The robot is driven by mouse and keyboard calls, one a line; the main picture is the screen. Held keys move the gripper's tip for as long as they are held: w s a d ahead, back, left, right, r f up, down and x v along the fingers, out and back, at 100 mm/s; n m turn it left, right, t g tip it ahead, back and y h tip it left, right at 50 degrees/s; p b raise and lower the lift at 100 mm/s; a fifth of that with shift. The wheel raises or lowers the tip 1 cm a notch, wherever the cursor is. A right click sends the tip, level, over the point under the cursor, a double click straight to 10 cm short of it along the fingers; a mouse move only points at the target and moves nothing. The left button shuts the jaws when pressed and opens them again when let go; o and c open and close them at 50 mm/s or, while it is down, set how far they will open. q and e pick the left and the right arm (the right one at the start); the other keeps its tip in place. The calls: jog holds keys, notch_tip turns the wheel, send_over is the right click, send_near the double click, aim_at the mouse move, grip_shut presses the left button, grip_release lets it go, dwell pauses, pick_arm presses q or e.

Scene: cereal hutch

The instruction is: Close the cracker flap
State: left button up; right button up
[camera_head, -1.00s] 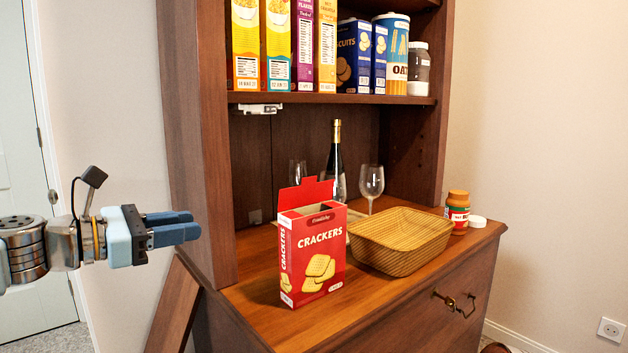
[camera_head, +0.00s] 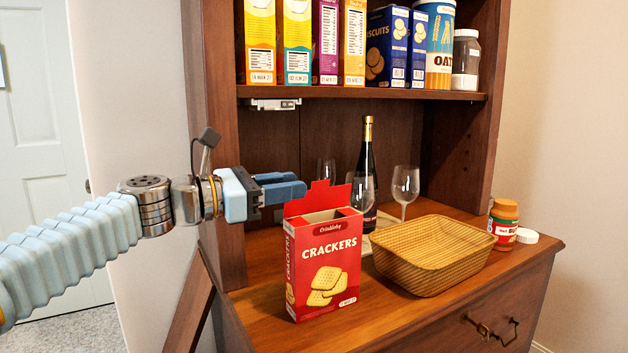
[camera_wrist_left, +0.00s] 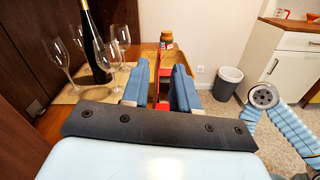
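A red cracker box (camera_head: 325,262) stands upright on the hutch counter, its top open. Its red rear flap (camera_head: 322,196) stands up, and a side flap sticks out on the left. My left gripper (camera_head: 298,187) is just left of the raised flap at about its height, its fingers pointing right. In the left wrist view, the fingers of my left gripper (camera_wrist_left: 160,72) are apart, with part of the red box (camera_wrist_left: 155,78) showing in the gap beyond. I cannot tell whether they touch the flap. My right gripper is not in view.
A wicker basket (camera_head: 432,256) stands close right of the box. A dark bottle (camera_head: 367,165) and wine glasses (camera_head: 404,187) stand behind. A jar (camera_head: 503,222) and white lid (camera_head: 527,236) are at right. The loaded shelf (camera_head: 360,94) hangs above. Counter in front is clear.

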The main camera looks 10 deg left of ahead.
aim_at(319, 196)
pick_arm(q)
jog(key=x, duration=0.5)
jog(key=shift+c, duration=0.2)
grip_shut()
